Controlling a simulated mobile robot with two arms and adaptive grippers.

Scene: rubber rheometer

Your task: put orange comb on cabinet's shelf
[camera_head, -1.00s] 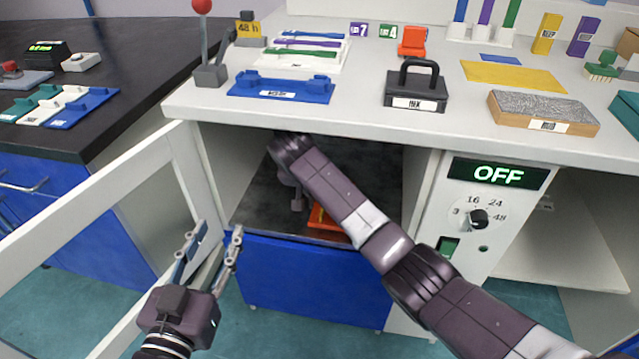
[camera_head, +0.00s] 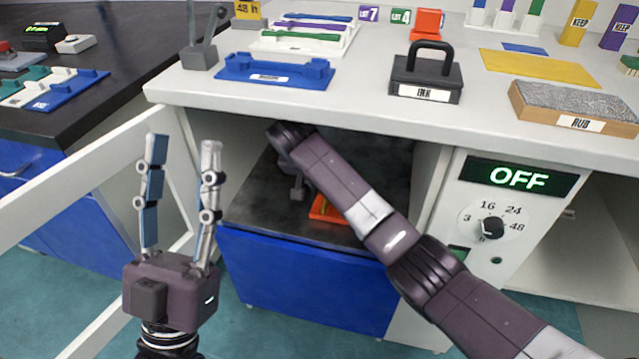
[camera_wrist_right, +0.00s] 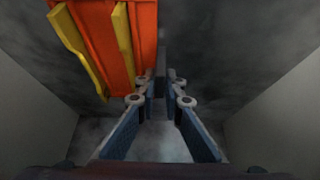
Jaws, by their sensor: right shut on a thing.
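The orange comb (camera_head: 327,209) is inside the open cabinet, low over the dark shelf (camera_head: 255,205), partly hidden by my right arm. In the right wrist view the comb (camera_wrist_right: 100,40) is orange with yellow bars at upper left. My right gripper (camera_wrist_right: 160,85) has its fingers close together at the comb's edge, shut on it; the exact contact is hard to see. In the head view the right gripper (camera_head: 298,190) is mostly hidden behind its wrist.
The countertop above the opening holds a blue rack (camera_head: 275,72), a black weight with a handle (camera_head: 426,75) and a wood-framed rubber block (camera_head: 570,105). A control panel reading OFF (camera_head: 515,178) stands right of the opening. The cabinet side walls are close around my right arm.

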